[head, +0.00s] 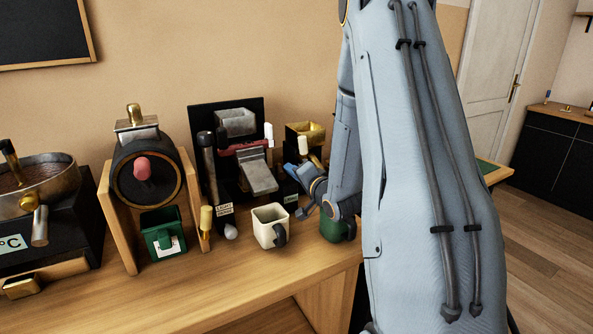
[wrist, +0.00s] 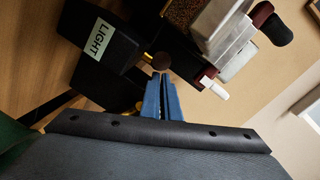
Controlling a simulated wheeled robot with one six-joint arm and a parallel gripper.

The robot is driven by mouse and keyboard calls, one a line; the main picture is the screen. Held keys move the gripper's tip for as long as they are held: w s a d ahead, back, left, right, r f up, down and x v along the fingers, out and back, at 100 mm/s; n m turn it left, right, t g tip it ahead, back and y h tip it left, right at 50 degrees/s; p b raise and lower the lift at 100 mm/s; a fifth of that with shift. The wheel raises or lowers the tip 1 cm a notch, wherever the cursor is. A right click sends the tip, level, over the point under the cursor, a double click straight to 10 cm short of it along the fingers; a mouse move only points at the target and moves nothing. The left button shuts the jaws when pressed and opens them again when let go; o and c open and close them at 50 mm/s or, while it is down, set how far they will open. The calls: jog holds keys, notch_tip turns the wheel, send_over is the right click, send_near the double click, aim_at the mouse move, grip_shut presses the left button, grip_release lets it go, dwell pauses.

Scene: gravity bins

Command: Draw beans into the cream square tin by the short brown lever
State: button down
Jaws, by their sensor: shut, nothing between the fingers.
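The cream square tin (head: 267,232) with a dark handle stands upright on the wooden counter, below a grey chute. My gripper (head: 305,183) is to the right of and above the tin, near the brass-coloured dispenser. In the wrist view my blue fingers (wrist: 163,80) are shut and empty. A small dark brown knob (wrist: 161,61) on a brass-coloured pivot is just beyond the fingertips, beside the "LIGHT" label (wrist: 99,38); it looks like the short brown lever. I cannot tell whether the fingers touch it. My gripper hides that area in the head view.
A green tin (head: 333,228) stands right of the cream tin, partly behind my arm. A roaster drum (head: 148,178) stands farther left. The counter front (head: 225,275) is clear.

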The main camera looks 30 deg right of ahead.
jog(key=shift+a+f+y, duration=0.3)
jog(key=shift+a+f, duration=0.05)
jog(key=shift+a, duration=0.3)
jog(key=s+d+r, duration=0.1)
jog(key=s+r, duration=0.1)
jog(key=s, duration=0.3)
jog(key=s+d+r, duration=0.1)
jog(key=s+d, duration=0.1)
jog(key=s, duration=0.4)
jog(key=shift+d+r, duration=0.3)
jog(key=shift+r, duration=0.05)
